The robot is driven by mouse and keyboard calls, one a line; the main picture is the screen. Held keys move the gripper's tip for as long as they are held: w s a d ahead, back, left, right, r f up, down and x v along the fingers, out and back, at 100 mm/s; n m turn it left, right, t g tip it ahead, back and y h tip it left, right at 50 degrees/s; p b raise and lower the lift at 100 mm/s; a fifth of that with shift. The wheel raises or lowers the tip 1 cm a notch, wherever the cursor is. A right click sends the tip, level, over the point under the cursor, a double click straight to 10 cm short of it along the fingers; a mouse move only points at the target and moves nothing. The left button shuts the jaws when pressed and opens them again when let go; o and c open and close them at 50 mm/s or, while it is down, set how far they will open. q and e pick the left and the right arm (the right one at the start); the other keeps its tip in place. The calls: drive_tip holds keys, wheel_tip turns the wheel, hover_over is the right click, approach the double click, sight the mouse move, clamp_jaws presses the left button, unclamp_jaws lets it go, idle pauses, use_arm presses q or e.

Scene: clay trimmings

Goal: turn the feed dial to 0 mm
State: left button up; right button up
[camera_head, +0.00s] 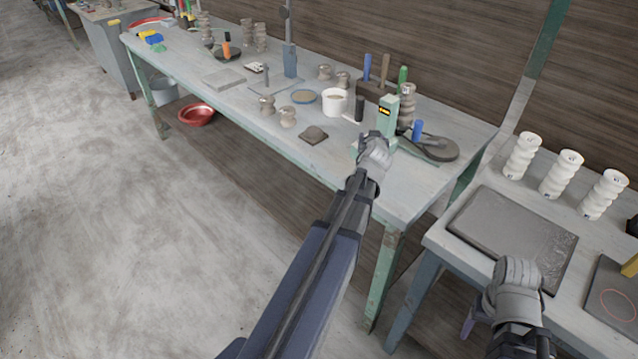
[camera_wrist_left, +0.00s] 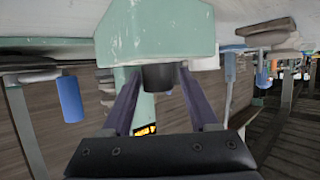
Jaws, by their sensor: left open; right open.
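The pale green feed device (camera_head: 387,112) stands upright on the long workbench, with a small yellow-lit display (camera_head: 384,111) on its upper part. In the left wrist view, which looks upside down, the device's green body (camera_wrist_left: 155,32) fills the top middle. A short black dial (camera_wrist_left: 158,77) sticks out of it. My left gripper (camera_wrist_left: 161,84) is open, one finger on each side of the dial; I cannot tell whether they touch it. In the head view my left gripper (camera_head: 374,140) hides the dial. My right gripper (camera_head: 517,272) is open and empty over the right table.
A white pot (camera_head: 335,102), a blue-handled tool (camera_head: 417,130) and a dark round disc (camera_head: 435,149) stand near the device. Several white ribbed pots (camera_head: 560,174) and a dark grey slab (camera_head: 512,235) are on the right table. The bench's front edge is clear.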

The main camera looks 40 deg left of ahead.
use_arm(q)
drive_tip(key=shift+w+d+m+t+h, duration=0.1)
drive_tip(key=shift+m+t+h, duration=0.5)
drive_tip(key=shift+m+h, duration=0.4)
drive_tip(key=shift+m+t+h, duration=0.4)
drive_tip(key=shift+m+h, duration=0.5)
drive_tip(key=shift+h, duration=0.1)
